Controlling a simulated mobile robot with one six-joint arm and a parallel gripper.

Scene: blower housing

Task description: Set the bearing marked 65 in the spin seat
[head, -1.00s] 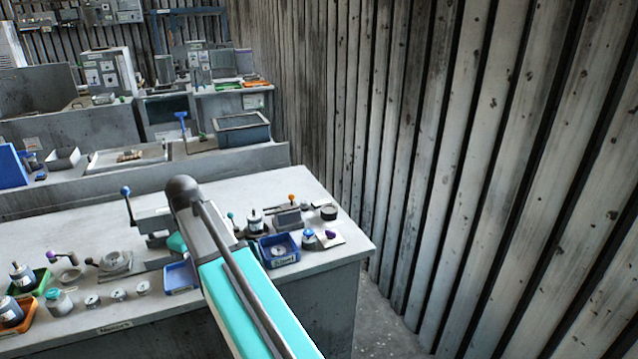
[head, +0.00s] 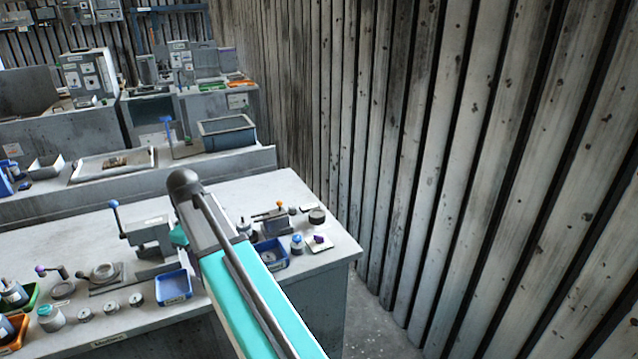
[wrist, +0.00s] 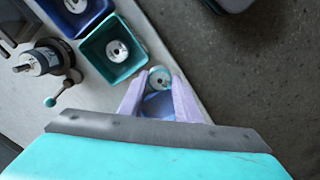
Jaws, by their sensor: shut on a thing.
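In the wrist view my gripper (wrist: 160,95) has its two pale lilac fingers closed around a small round part (wrist: 158,80) with a dark centre hole, apparently a bearing; no mark on it can be read. A blue surface (wrist: 158,104) shows between the fingers below it. Beside it, a green tray (wrist: 90,46) holds a pale ring-shaped bearing (wrist: 117,50). In the head view, several bearings (head: 110,307) stand at the bench's front edge; their numbers are too small to read. I cannot tell which fixture is the spin seat.
In the wrist view a dark cylindrical device (wrist: 42,60) and a blue tray (wrist: 101,6) lie left of the gripper; grey floor shows at right. In the head view, blue trays (head: 188,297) and a lever press (head: 150,238) stand on the bench. A ribbed wall (head: 450,150) bounds the right.

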